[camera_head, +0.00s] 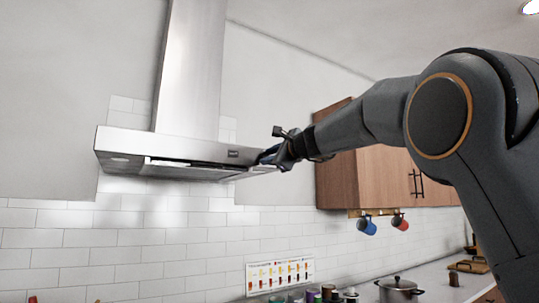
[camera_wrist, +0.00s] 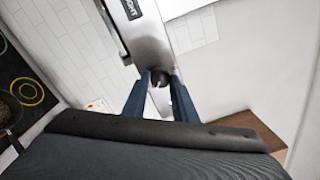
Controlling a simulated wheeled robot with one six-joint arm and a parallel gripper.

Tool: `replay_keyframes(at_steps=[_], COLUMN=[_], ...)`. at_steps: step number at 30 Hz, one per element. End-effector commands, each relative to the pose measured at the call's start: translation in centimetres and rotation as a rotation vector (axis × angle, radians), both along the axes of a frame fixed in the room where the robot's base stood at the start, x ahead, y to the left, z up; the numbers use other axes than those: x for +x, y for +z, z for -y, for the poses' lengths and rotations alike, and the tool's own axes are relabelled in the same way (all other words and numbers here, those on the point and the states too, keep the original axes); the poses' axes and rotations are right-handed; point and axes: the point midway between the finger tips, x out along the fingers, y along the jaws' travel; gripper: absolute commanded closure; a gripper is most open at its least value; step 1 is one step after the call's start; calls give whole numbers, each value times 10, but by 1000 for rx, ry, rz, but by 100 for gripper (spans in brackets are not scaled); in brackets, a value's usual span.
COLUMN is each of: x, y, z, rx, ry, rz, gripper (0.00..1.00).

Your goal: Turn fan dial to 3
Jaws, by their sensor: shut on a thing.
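The range hood (camera_head: 125,143) is steel and hangs on the tiled wall at the left in the head view. Its front edge also shows in the wrist view (camera_wrist: 150,45), with a dark label panel (camera_wrist: 131,9). A dark round fan dial (camera_wrist: 159,79) sits on this front edge in the wrist view. My gripper (camera_wrist: 160,82) has its two blue fingers on either side of the dial and is shut on it. In the head view my gripper (camera_head: 268,157) is at the hood's right front end and hides the dial. The dial's markings and setting cannot be read.
A wooden wall cabinet (camera_head: 340,170) stands right of the hood, behind my arm. Blue and red mugs (camera_head: 367,226) hang below it. A lidded pot (camera_head: 398,289) and several jars are on the counter below. A hob (camera_wrist: 25,90) shows at left in the wrist view.

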Motion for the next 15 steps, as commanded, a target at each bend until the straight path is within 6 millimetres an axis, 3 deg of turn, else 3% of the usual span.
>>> replay_keyframes(at_steps=[15], x=[0], y=[-1], z=[0], rx=[49], ry=[0], rz=[-35], gripper=[97])
